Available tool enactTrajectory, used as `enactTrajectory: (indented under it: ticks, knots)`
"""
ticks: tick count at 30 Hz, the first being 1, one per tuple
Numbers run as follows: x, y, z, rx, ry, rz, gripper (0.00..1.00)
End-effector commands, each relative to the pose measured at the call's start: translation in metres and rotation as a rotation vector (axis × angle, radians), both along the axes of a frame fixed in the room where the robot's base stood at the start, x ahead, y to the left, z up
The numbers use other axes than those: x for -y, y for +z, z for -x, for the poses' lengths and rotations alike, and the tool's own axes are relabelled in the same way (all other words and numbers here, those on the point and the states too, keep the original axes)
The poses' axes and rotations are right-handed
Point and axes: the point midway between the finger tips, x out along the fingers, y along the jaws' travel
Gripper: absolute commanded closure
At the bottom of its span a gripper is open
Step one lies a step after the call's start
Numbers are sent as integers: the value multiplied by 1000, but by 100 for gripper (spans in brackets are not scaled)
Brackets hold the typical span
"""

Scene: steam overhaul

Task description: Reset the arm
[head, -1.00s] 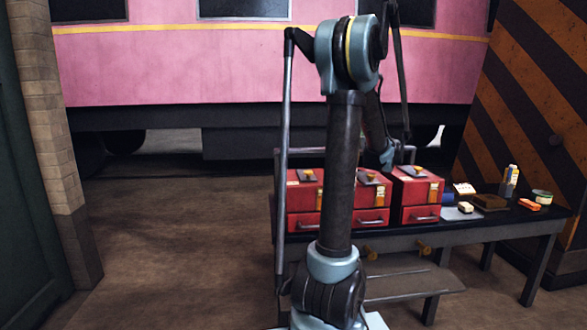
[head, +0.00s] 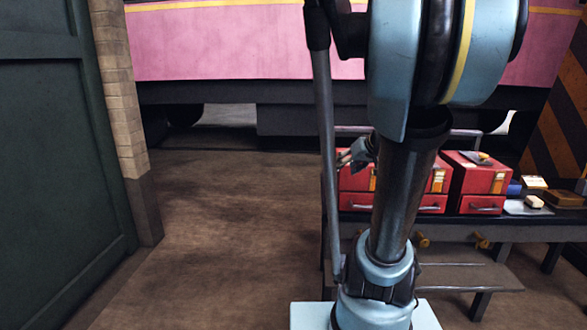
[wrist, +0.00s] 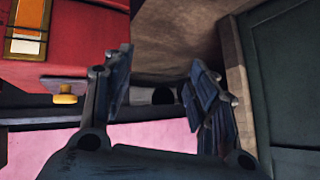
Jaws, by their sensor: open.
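My gripper (head: 352,156) shows small in the head view, partly behind my arm, near the top left of the red toolboxes. In the wrist view my gripper (wrist: 160,88) has its two dark fingers spread wide apart, with nothing between them. My large blue-grey arm stands bent in the middle of the head view and hides part of the workbench.
Red toolboxes (head: 478,186) stand on a dark workbench (head: 470,219); one red box (wrist: 75,40) is close beside my gripper. A pink carriage (head: 220,45) is behind. A brick pillar (head: 120,90) and green door (head: 60,160) stand left. Floor between is clear.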

Motion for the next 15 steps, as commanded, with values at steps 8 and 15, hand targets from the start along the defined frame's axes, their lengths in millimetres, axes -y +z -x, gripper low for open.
enactTrajectory:
  ticks: [8, 15]
  knots:
    - [-29, -62, 104, -267, -9, 93, 47]
    - [-19, -110, 185, -455, -89, 217, 47]
